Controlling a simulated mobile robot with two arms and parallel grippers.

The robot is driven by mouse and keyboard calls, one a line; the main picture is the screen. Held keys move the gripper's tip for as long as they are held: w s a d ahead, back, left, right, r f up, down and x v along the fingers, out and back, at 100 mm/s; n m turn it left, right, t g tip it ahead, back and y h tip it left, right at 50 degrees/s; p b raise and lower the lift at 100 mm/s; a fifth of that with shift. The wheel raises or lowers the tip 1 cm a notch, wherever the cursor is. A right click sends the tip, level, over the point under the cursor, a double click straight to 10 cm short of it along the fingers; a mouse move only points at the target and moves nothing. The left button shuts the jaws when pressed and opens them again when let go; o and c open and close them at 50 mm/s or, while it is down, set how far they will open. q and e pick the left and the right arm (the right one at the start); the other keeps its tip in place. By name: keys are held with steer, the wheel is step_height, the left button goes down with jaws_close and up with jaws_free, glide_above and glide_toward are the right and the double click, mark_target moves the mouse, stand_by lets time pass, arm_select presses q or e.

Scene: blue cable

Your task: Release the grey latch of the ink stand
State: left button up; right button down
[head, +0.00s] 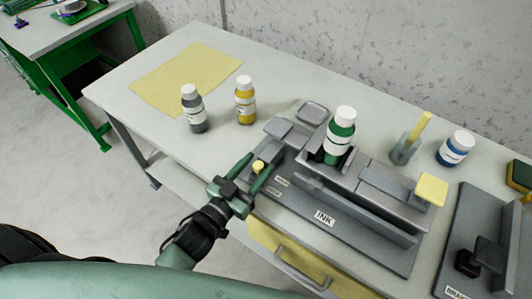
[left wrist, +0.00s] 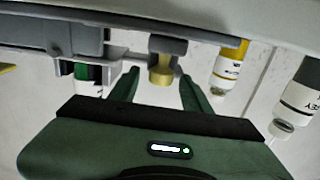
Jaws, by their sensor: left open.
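The grey ink stand (head: 372,245), labelled INK, lies on the bench and holds an upright green bottle (head: 341,130). A yellow knob (head: 258,167) sits at the stand's left end. In the left wrist view the yellow knob (left wrist: 161,72) is on a grey bracket (left wrist: 167,46), seemingly the latch. My left gripper (head: 256,172) is open, one finger on each side of the knob. In the left wrist view gaps show between the knob and both fingers of the left gripper (left wrist: 158,80). My right gripper is out of view.
Left of the stand are a grey-labelled bottle (head: 194,110), a yellow bottle (head: 245,100) and a yellow mat (head: 186,80). A blue bottle (head: 455,149) and a brush jar (head: 406,149) stand behind. Another grey fixture (head: 465,225) is at the right.

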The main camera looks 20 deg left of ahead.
mark_target(261, 161)
arm_select(q)
steer(key=x, duration=0.3)
steer(key=shift+w+d, duration=0.1)
steer(key=shift+w, duration=0.2)
steer(key=shift+w+f, duration=0.1)
steer(key=shift+w, duration=0.1)
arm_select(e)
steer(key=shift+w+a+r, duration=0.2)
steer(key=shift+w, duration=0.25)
arm_select(q)
steer(key=shift+d, duration=0.1)
jaws_close()
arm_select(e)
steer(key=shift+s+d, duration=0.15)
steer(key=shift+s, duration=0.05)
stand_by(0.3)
